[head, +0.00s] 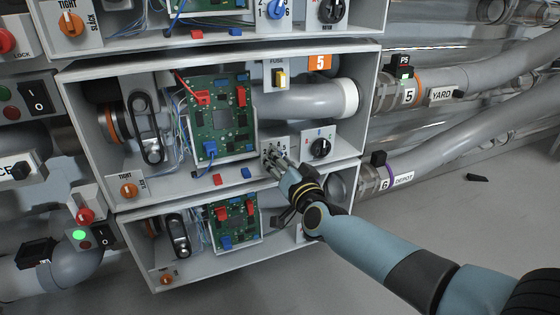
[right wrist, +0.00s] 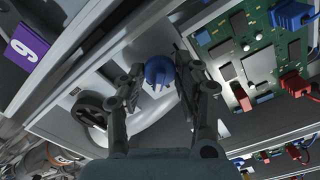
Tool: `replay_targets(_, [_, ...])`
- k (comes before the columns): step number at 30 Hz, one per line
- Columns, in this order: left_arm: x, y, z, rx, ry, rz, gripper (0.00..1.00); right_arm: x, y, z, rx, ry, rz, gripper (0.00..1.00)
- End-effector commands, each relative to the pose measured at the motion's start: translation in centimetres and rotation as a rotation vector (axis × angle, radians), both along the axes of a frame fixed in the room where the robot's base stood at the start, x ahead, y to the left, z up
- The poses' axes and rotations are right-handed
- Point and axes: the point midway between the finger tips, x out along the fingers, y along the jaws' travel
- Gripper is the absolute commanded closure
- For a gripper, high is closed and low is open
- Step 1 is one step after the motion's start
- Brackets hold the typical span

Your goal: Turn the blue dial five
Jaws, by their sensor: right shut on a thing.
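The blower box marked 5 (head: 225,58) is in the middle of the head view. Its white dial panel, with printed numbers, is partly covered by my right gripper (head: 272,160). The blue dial (right wrist: 158,72) shows in the right wrist view between the two fingers of my right gripper (right wrist: 162,78), which is shut on it. In the head view the blue dial is hidden behind the fingers. My left gripper is not in view.
A green circuit board (head: 221,115) is to the left. Another box (head: 160,250) lies directly below. Grey floor (head: 450,230) is open at the right.

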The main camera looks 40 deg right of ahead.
Motion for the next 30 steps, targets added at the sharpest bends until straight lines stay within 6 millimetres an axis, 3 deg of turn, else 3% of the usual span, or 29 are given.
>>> replay_targets(12, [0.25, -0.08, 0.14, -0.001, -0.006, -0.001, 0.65, -0.06, -0.04, -0.13, 0.200, -0.047, 0.000, 1.00])
replay_targets(29, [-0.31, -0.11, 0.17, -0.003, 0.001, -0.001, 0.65, -0.07, -0.05, -0.14, 0.231, -0.053, 0.000, 1.00])
replay_targets(30, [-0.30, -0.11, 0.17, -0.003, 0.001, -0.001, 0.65, -0.07, -0.05, -0.14, 0.231, -0.053, 0.000, 0.64])
